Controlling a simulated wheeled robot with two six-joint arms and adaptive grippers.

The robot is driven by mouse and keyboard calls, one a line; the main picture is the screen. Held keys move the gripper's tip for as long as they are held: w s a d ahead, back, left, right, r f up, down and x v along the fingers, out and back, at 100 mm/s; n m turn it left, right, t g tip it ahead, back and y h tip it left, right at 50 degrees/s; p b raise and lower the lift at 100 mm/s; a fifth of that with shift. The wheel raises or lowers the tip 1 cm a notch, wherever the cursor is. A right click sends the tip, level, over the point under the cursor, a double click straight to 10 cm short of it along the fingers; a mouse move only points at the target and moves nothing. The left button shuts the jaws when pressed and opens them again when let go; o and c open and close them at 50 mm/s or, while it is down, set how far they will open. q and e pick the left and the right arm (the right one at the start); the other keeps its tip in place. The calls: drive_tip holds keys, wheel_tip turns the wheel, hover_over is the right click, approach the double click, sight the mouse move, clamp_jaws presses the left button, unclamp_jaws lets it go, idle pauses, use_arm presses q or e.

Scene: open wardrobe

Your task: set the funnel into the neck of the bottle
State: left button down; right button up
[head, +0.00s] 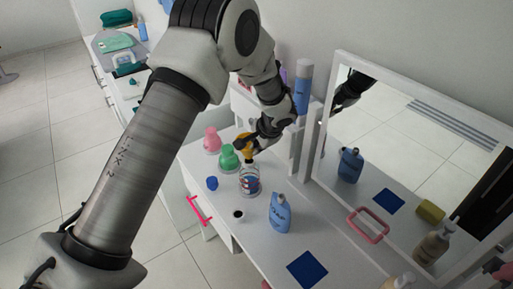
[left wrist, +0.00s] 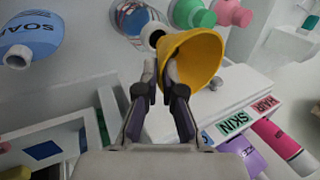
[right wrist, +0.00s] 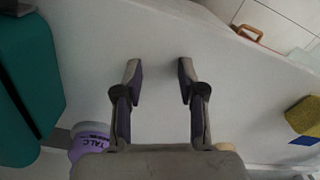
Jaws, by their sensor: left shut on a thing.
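The yellow funnel (head: 244,138) is held by my left gripper (head: 255,143) above the bottle (head: 249,180), which stands upright on the white top. In the left wrist view my left gripper (left wrist: 160,82) is shut on the side of the funnel (left wrist: 200,52), whose wide mouth faces right. The bottle (left wrist: 130,15) with its open neck (left wrist: 152,36) is just left of the funnel. The funnel's narrow end is largely hidden, so I cannot tell whether it is in the neck. My right gripper (right wrist: 159,70) is open and empty in the right wrist view.
Green (head: 229,158) and pink (head: 212,140) bottles stand behind the bottle. A blue soap bottle (head: 280,212), a blue cap (head: 212,183) and a small dark-topped cup (head: 238,215) are nearer. A mirror (head: 400,180) stands at right. A talc bottle (right wrist: 90,140) is near my right gripper.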

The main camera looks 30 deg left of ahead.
drive_tip(key=shift+f, duration=0.3)
idle(0.5)
use_arm(q)
drive_tip(key=shift+f+b, duration=0.65)
drive_tip(key=shift+b, duration=0.15)
use_arm(e)
drive_tip(key=shift+s+f, duration=0.1)
drive_tip(key=shift+f, duration=0.55)
use_arm(q)
drive_tip(key=shift+f+b, duration=0.3)
use_arm(e)
drive_tip(key=shift+f, duration=0.3)
use_arm(q)
drive_tip(key=shift+f+b, duration=0.6)
use_arm(e)
drive_tip(key=shift+f, duration=0.55)
use_arm(q)
drive_tip(key=c, duration=1.2)
unclamp_jaws()
drive_tip(key=shift+r, duration=0.1)
drive_tip(key=shift+c, duration=0.2)
drive_tip(key=v, duration=0.8)
